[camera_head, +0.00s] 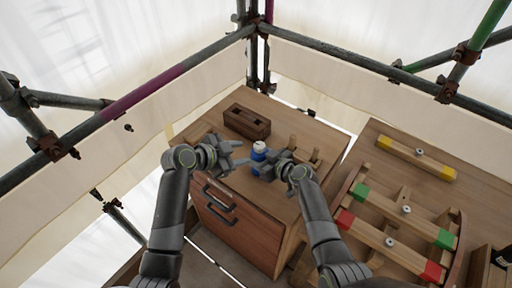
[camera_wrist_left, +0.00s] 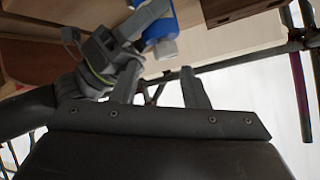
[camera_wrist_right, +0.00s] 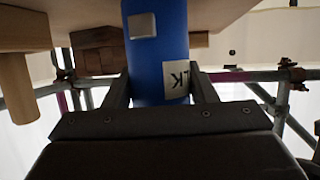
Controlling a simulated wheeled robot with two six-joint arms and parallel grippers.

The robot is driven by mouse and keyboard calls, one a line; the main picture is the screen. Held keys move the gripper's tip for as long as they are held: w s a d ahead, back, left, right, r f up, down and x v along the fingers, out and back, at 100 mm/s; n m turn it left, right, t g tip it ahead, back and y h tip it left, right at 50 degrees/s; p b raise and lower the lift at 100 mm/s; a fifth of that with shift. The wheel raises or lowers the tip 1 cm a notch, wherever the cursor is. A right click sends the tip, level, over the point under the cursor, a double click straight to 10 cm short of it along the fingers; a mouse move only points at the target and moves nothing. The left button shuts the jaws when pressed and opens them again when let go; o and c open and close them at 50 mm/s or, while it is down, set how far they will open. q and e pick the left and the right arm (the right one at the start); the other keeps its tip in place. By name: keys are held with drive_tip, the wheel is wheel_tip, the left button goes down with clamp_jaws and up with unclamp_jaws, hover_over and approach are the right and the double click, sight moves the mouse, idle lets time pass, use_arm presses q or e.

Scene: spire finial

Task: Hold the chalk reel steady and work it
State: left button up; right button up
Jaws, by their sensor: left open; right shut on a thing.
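The chalk reel is a blue body with a white top (camera_head: 259,147), standing over the wooden cabinet top (camera_head: 283,118). My right gripper (camera_head: 262,165) is shut on its blue body, one finger on each side; the body fills the gap in the right wrist view (camera_wrist_right: 158,60), with a pale label and a small metal plate on it. My left gripper (camera_head: 240,154) is open and empty, just left of the reel and apart from it. In the left wrist view the reel (camera_wrist_left: 161,25) shows beyond the left fingers (camera_wrist_left: 158,90), with its white end toward them.
A dark wooden block with slots (camera_head: 246,121) stands behind the reel on the cabinet. A wooden rack with pegs (camera_head: 304,150) is at its right. A bench at right carries wooden bars with yellow, green and red ends (camera_head: 405,211). Scaffold tubes (camera_head: 150,88) surround the place.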

sight(255, 148)
use_arm(q)
drive_tip(key=s+a+r+n+t, duration=0.1)
drive_tip(key=s+a+n+t, duration=0.15)
drive_tip(key=n, duration=0.35)
drive_tip(key=shift+h, duration=0.3)
drive_tip(key=x, duration=1.1)
drive_tip(key=shift+d+f, duration=0.2)
drive_tip(key=shift+d, duration=0.05)
drive_tip(key=c, duration=0.7)
drive_tip(key=shift+m+g, duration=0.25)
drive_tip(key=shift+m, duration=0.15)
